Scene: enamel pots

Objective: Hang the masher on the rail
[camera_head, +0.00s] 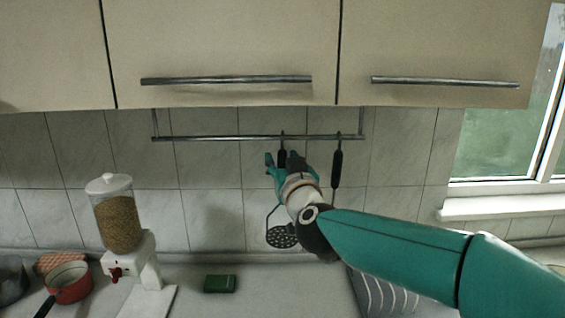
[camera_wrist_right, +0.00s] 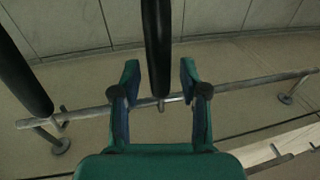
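The masher has a black handle (camera_head: 282,158) and a perforated dark head (camera_head: 282,236). It hangs upright at the steel rail (camera_head: 215,138) under the cupboards, its top loop at the bar. My right gripper (camera_head: 283,162) is just below the rail, around the handle. In the right wrist view the black handle (camera_wrist_right: 157,45) stands between the fingers of the right gripper (camera_wrist_right: 159,78), with a gap on both sides. The handle's end meets the rail (camera_wrist_right: 235,87) there. The right gripper is open. My left gripper is not in view.
Another black-handled utensil (camera_head: 337,165) hangs on the rail to the right, close to my gripper. A cereal dispenser (camera_head: 118,220), a red pot (camera_head: 70,283) and a green block (camera_head: 220,284) stand on the counter. A dish rack (camera_head: 385,297) is below my right arm.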

